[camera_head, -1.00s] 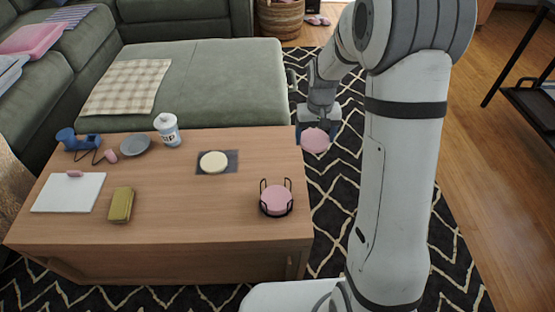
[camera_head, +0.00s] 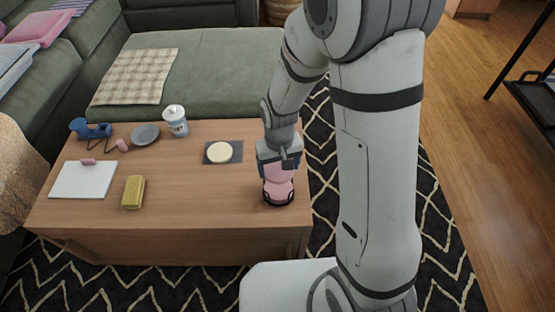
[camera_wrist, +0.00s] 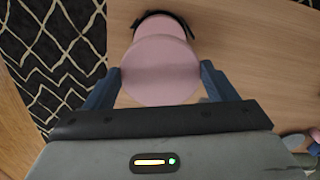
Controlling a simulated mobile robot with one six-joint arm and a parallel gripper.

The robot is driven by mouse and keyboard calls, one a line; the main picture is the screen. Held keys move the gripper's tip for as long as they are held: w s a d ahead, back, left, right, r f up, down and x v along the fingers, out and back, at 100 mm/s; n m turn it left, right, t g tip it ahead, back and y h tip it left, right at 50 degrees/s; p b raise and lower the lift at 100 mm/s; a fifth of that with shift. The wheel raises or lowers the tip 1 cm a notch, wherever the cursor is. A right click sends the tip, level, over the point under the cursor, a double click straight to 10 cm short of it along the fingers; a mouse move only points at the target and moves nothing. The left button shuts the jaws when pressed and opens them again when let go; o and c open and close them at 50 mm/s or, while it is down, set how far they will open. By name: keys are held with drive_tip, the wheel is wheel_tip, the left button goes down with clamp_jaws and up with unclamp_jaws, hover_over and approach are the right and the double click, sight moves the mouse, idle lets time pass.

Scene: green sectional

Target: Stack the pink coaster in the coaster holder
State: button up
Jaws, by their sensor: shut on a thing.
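My gripper (camera_head: 279,166) is shut on a pink coaster (camera_head: 277,174), near the right end of the coffee table. In the wrist view the held coaster (camera_wrist: 160,76) lies between the two blue fingers and is tilted relative to the tabletop. The black wire coaster holder (camera_head: 278,204) stands on the table just below it. Another pink coaster (camera_head: 280,191) sits in the holder. In the wrist view the held coaster partly overlaps that lower coaster (camera_wrist: 160,27). I cannot tell whether the two coasters touch. Much of the holder is hidden.
On the wooden table (camera_head: 215,225) are a cream disc (camera_head: 220,152) on a dark square, a white jar (camera_head: 175,121), a grey dish (camera_head: 145,135), a blue item (camera_head: 90,129), a yellow block (camera_head: 133,192) and a white board (camera_head: 83,181). The table left of the holder is clear.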

sight(279, 190)
drive_tip(key=shift+f+b, duration=3.2)
drive_tip(key=shift+f, duration=1)
drive_tip(key=shift+f, duration=0.1)
drive_tip(key=o, duration=1)
drive_tip(key=shift+s+d+f, duration=0.1)
drive_tip(key=shift+s+f, duration=0.05)
drive_tip(key=r+p, duration=0.1)
drive_tip(key=r, duration=0.3)
drive_tip(key=r+p, duration=0.2)
drive_tip(key=r, duration=0.2)
drive_tip(key=shift+w+r, duration=0.2)
drive_tip(key=shift+r, duration=0.05)
drive_tip(key=shift+r, duration=0.1)
